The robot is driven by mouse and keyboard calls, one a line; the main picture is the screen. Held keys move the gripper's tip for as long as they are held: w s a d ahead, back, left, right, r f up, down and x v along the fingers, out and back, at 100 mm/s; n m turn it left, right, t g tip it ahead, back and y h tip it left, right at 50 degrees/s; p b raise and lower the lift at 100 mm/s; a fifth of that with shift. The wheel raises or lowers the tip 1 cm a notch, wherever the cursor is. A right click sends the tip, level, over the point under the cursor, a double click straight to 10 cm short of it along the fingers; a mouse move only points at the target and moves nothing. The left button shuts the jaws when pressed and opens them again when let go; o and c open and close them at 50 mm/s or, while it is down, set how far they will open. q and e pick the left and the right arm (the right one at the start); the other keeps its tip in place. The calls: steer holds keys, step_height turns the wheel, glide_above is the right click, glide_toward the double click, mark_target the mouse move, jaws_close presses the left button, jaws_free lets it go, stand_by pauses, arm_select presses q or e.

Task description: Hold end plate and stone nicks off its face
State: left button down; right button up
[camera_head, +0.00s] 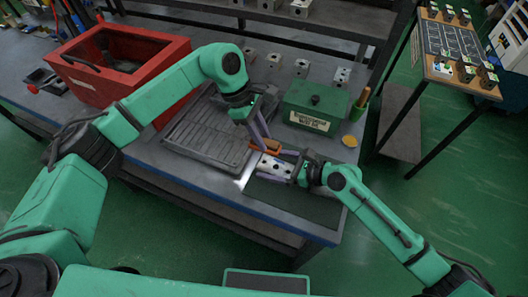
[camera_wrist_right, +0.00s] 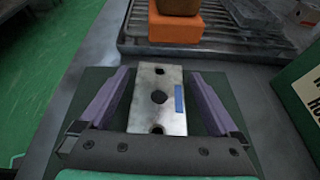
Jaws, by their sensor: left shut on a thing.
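The end plate (camera_head: 274,167) is a pale metal block with a larger centre hole and a smaller hole towards each end. It also shows in the right wrist view (camera_wrist_right: 158,100), with a blue mark on its right side. It lies flat over a dark mat (camera_head: 300,203). My right gripper (camera_head: 283,167) is around it, one finger on each side, with narrow gaps showing in the wrist view. My left gripper (camera_head: 263,141) is shut on an orange and brown stone (camera_head: 267,147), just beyond the plate's far end. The stone also shows in the wrist view (camera_wrist_right: 176,29), apart from the plate.
A grey ribbed tray (camera_head: 205,136) lies left of the plate. A green labelled box (camera_head: 313,104) and a yellow round thing (camera_head: 350,141) stand to the right. A red bin (camera_head: 120,66) is at the left, and several metal blocks (camera_head: 302,68) stand behind. The bench's front edge is close.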

steer(key=shift+d, duration=0.1)
steer(key=v, duration=1.1)
steer(key=shift+s+f, duration=0.1)
steer(key=shift+s+d+r, duration=0.15)
steer(key=shift+d+r, duration=0.15)
steer(key=shift+d, duration=0.05)
